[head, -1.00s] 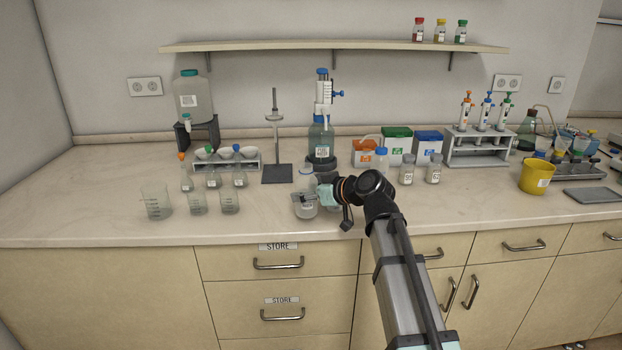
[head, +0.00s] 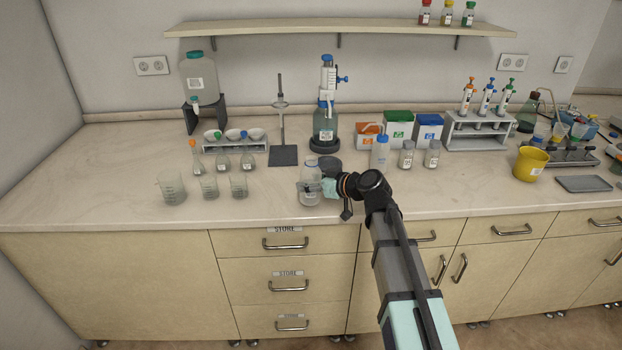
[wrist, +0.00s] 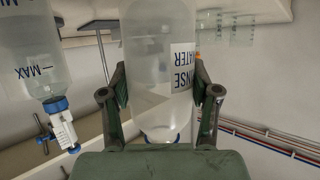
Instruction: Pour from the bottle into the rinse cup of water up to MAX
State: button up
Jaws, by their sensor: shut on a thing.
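My gripper (wrist: 160,108) is shut on a clear bottle (wrist: 150,45) with a white label; the readable part of the print is "NSE" over "ATER". Its two fingers press on opposite sides of the bottle. In the head view this bottle (head: 311,188) is at the bench's front middle and looks upright. I cannot tell whether its base touches the bench. In the wrist view a second clear container (wrist: 30,55), printed "MAX", is at the left.
Several beakers (head: 172,190) and small flasks are left. A blue-capped bottle (head: 380,152) and two jars are right. The front bench between beakers and my gripper is clear.

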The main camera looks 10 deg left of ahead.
jog(key=shift+r+m+g+y+p, duration=0.3)
jog(key=shift+m+y+p, duration=0.3)
jog(key=shift+p, duration=0.5)
jog(key=m+y+p, duration=0.1)
jog(key=p, duration=0.1)
jog(key=m+y+p, duration=0.1)
jog(key=m+p, duration=0.1)
jog(key=p, duration=0.1)
jog(key=shift+s+a+r, duration=0.15)
jog(key=shift+s+a, duration=0.05)
jog(key=shift+d+f+m+b, duration=0.1)
jog(key=shift+f+m+b, duration=0.25)
jog(key=shift+m+b, duration=0.25)
jog(key=m+b, duration=0.1)
jog(key=m+y+b, duration=0.1)
jog(key=r+m+y+b, duration=0.1)
jog(key=b, duration=0.1)
jog(key=shift+w+d, duration=0.3)
jog(key=shift+w, duration=0.05)
jog(key=shift+w+d+r+m+y+b, duration=0.1)
jog(key=shift+r+m+y+b, duration=0.15)
jog(key=shift+m, duration=0.4)
jog(key=shift+w+d+r+m+y+b, duration=0.15)
jog(key=shift+m+y+b, duration=0.15)
jog(key=shift+m, duration=0.35)
jog(key=shift+s, duration=0.1)
jog(key=shift+f+b, duration=0.1)
jog(key=shift+b, duration=0.8)
